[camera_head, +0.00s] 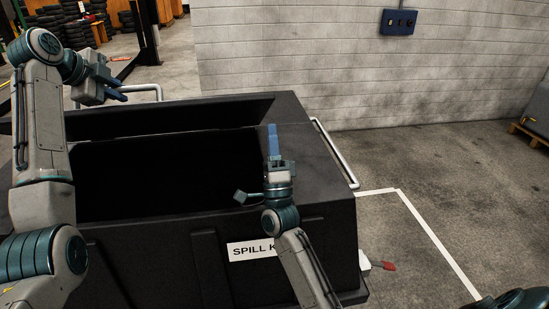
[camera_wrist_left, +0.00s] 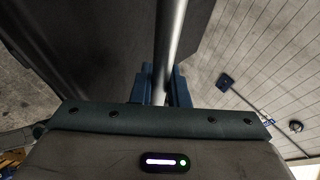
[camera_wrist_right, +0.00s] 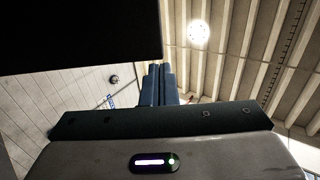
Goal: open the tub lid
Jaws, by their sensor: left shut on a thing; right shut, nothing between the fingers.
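The black tub (camera_head: 315,208) stands in front of me with a "SPILL KIT" label on its front. A very dark flat area with a straight upper edge fills its middle; I cannot tell whether this is the lid or the inside. My left gripper (camera_head: 122,97) is at the tub's far left, shut on a metal bar (camera_wrist_left: 170,45), which also shows in the head view (camera_head: 158,92). My right gripper (camera_head: 272,140) is shut and empty, fingers pointing up, over the tub's right part. A black panel (camera_wrist_right: 75,35) fills the right wrist view's upper left, apart from the fingers.
A metal rail (camera_head: 335,155) runs along the tub's right side. A grey block wall (camera_head: 300,60) with a blue switch box (camera_head: 398,22) stands behind. Stacked tyres are at the back left.

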